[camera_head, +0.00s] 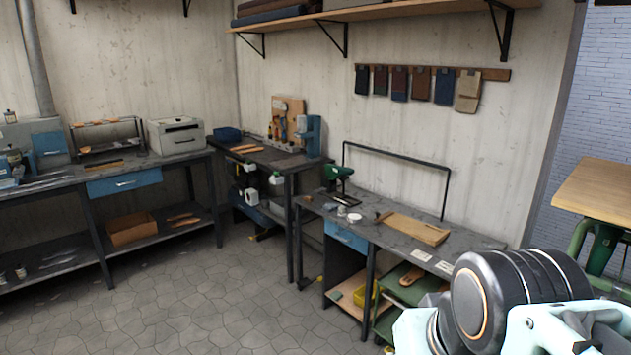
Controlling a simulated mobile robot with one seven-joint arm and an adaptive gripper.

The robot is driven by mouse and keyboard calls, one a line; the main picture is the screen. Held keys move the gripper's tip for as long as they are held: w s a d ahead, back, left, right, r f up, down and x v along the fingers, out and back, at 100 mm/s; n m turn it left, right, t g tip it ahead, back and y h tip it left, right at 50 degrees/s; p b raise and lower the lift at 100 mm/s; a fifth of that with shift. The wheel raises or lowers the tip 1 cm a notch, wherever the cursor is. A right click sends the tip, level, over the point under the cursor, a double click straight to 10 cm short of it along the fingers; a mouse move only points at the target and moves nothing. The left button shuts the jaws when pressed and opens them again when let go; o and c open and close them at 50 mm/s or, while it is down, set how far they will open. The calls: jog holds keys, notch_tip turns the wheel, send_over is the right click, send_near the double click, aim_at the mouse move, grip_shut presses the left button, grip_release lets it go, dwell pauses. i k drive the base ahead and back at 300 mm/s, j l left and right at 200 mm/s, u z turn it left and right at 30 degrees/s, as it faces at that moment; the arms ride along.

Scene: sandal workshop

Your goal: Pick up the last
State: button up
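A brown, rounded piece that may be the last (411,275) lies on the lower green shelf of the right-hand workbench (468,239), under the tabletop. It is small in this view, so I cannot be sure what it is. My arm fills the lower right corner with dark round joints and pale blue links. It hides part of that bench's right end. No gripper fingertips can be made out, and nothing held is visible.
The right bench carries a green tool (339,174), a white round container (354,218) and a wooden board (412,229). A wooden-topped table (598,187) stands at the far right. Other benches line the walls at left. The tiled floor (215,300) in front is clear.

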aim_at(333, 172)
jog(key=i+j+u, duration=0.25)
jog(key=i, duration=0.15)
jog(key=i+u, duration=0.5)
jog(key=i, duration=1)
jog(key=i+l+u, duration=0.2)
jog(key=i, duration=2.2)
jog(key=i+z, duration=0.45)
jog(key=i+j+z, duration=0.1)
jog(key=i+z, duration=0.35)
